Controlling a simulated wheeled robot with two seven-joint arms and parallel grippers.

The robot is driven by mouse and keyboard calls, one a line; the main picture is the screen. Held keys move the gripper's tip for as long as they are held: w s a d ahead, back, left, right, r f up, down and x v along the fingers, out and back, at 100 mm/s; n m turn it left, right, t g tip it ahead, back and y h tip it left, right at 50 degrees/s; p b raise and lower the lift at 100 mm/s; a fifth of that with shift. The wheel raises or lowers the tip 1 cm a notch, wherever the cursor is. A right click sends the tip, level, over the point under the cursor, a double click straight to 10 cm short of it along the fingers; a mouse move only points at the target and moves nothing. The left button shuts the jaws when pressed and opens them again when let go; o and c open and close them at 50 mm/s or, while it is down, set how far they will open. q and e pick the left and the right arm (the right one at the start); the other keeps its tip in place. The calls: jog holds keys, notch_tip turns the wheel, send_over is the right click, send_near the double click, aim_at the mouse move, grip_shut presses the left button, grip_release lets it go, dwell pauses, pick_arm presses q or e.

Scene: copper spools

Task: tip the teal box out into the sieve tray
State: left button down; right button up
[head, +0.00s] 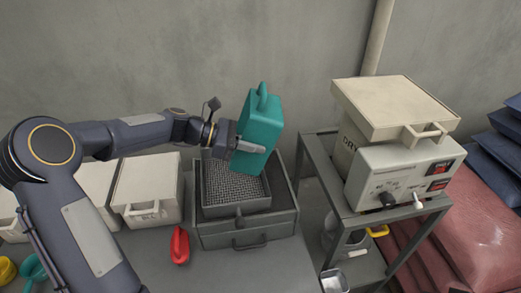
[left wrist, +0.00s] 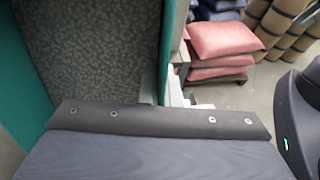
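The teal box (head: 262,118) is held up over the back right part of the sieve tray (head: 236,211), slightly tilted, with a loop handle on top. My left gripper (head: 245,146) is at its side, with a finger against the teal face; it appears shut on the box. In the left wrist view, the teal box (left wrist: 177,35) shows close up, its wall between the finger tips, beside a speckled grey surface; I cannot tell whether this is its contents. The sieve tray's dark mesh shows no visible heap. My right gripper is not in view.
The sieve tray sits on a grey drawer unit (head: 247,234). White bins (head: 147,190) stand left of it, with a red scoop (head: 180,245) in front. At right, a metal stand (head: 312,160) carries a control box (head: 400,178). A metal scoop (head: 334,281) lies front right.

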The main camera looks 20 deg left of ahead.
pick_arm(q)
jog(key=shift+s+a+f+t+h+b, duration=0.15)
jog(key=shift+a+f+h+b, duration=0.3)
jog(key=shift+b, duration=0.7)
jog(key=shift+s+a+f+t+h+b, duration=0.2)
jog(key=shift+h+b, duration=0.35)
jog(key=shift+b, duration=0.55)
jog(key=a+h+b, duration=0.1)
jog(key=f+b, duration=0.1)
jog(key=a+f+h+b, duration=0.1)
jog(key=shift+s+a+f+t+h+b, duration=0.25)
jog(key=shift+a+t+h+b, duration=0.05)
jog(key=shift+a+t, duration=0.05)
jog(key=shift+s+a+f+t+h+b, duration=0.2)
jog(key=shift+a+f+h+b, duration=0.15)
jog(key=shift+a+f+h, duration=0.3)
jog(key=shift+s+a+f+t+h+b, duration=0.2)
jog(key=shift+a+f+h+b, duration=0.15)
jog(key=shift+a+h, duration=0.45)
jog(key=shift+r, duration=0.1)
